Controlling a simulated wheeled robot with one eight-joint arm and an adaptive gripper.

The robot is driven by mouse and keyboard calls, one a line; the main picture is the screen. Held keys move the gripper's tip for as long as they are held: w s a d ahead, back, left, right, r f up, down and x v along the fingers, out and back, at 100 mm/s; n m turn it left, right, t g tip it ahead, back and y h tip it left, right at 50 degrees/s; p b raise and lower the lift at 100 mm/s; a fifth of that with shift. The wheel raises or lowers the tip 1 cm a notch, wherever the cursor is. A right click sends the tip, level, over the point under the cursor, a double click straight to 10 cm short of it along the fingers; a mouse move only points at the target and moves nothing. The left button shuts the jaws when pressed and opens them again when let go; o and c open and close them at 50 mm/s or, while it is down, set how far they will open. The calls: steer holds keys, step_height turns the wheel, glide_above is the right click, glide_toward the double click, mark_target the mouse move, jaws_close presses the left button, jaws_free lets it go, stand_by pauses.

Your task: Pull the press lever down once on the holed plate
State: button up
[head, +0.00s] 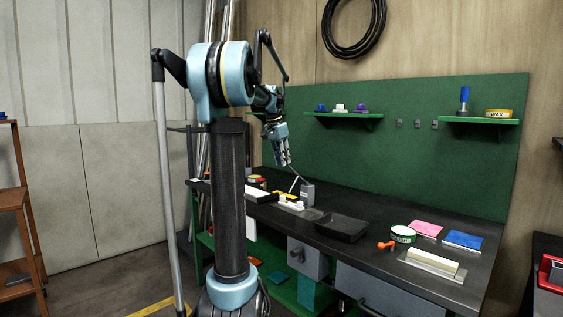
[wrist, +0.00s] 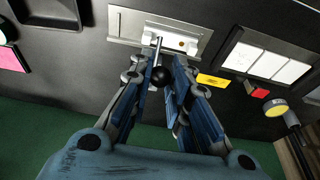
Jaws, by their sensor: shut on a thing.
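The press lever (wrist: 158,52) is a thin metal rod with a black ball knob (wrist: 161,76) at its end. In the wrist view the knob lies between the fingers of my gripper (wrist: 165,82), which is shut on it. The lever rises from the press, a small grey upright block (head: 307,193) in the head view. A pale plate (wrist: 177,41) with small marks, seemingly the holed plate, lies at the press on a metal base (wrist: 125,24). In the head view my gripper (head: 288,162) points down just above the press; its fingertips are small there.
A black tray (head: 341,228) lies on the dark bench right of the press. A whetstone-like block (head: 432,261), a round tin (head: 403,234), and pink (head: 425,228) and blue (head: 463,241) pads are further right. A green back panel (head: 400,150) with shelves stands behind.

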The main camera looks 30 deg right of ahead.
steer(key=shift+s+a+f, duration=0.1)
steer(key=shift+a+f, duration=0.6)
steer(key=shift+f, duration=0.3)
steer(key=shift+s+a+f, duration=0.1)
steer(key=shift+a+f, duration=0.6)
steer(key=shift+f, duration=0.3)
steer(key=shift+f, duration=0.1)
step_height(320, 180, down, 6)
steer(key=a, duration=0.1)
steer(key=shift+s+a, duration=0.2)
steer(key=shift+a, duration=0.2)
steer(key=shift+f, duration=0.1)
step_height(320, 180, up, 8)
steer(key=d, duration=0.2)
steer(key=shift+w+d+f, duration=0.2)
steer(key=shift+w, duration=0.1)
